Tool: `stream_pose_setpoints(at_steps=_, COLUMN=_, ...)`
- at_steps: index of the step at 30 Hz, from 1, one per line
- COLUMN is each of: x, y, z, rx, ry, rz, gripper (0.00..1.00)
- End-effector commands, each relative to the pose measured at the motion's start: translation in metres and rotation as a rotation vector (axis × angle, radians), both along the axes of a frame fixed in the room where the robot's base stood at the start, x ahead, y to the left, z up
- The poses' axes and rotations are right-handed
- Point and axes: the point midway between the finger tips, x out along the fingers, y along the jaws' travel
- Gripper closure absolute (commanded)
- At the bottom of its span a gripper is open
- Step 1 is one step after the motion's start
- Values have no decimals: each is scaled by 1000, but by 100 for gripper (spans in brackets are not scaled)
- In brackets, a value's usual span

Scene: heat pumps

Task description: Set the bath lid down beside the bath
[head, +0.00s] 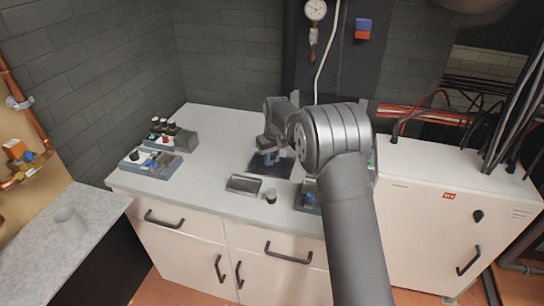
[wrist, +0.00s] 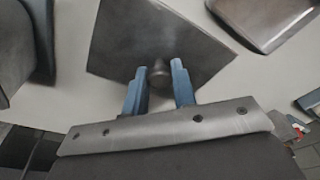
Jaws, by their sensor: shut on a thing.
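The bath lid is a dark flat square plate (wrist: 155,32) with a small round knob in its middle. In the head view the dark plate (head: 284,169) is below my gripper (head: 268,157), partly hidden by it. In the wrist view the blue fingers of my gripper (wrist: 159,82) are shut on the knob. I cannot tell whether the plate touches the worktop. A shallow steel vessel with a rim, which looks like the bath (head: 244,184), sits just left and front of the plate. Part of it shows at the top right of the wrist view (wrist: 265,22).
A small dark-topped cup (head: 271,196) stands near the front edge of the white worktop (head: 205,190). A blue-grey item (head: 306,197) is partly behind my arm. Racks with knobs (head: 150,163) stand at the left. The worktop between racks and vessel is clear.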

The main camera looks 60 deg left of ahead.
Motion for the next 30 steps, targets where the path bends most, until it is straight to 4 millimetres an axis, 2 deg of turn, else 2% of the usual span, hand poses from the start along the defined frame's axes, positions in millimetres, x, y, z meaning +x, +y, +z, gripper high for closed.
stream_pose_setpoints(at_steps=15, x=0, y=0, z=-11, rx=0, ry=0, rz=0, gripper=100)
stream_pose_setpoints(at_steps=16, x=0, y=0, z=-10, rx=0, ry=0, rz=0, gripper=70)
stream_pose_setpoints(at_steps=19, x=0, y=0, z=-10, rx=0, ry=0, rz=0, gripper=50)
stream_pose_setpoints(at_steps=30, x=0, y=-1, z=-5, rx=1, ry=0, rz=0, gripper=50)
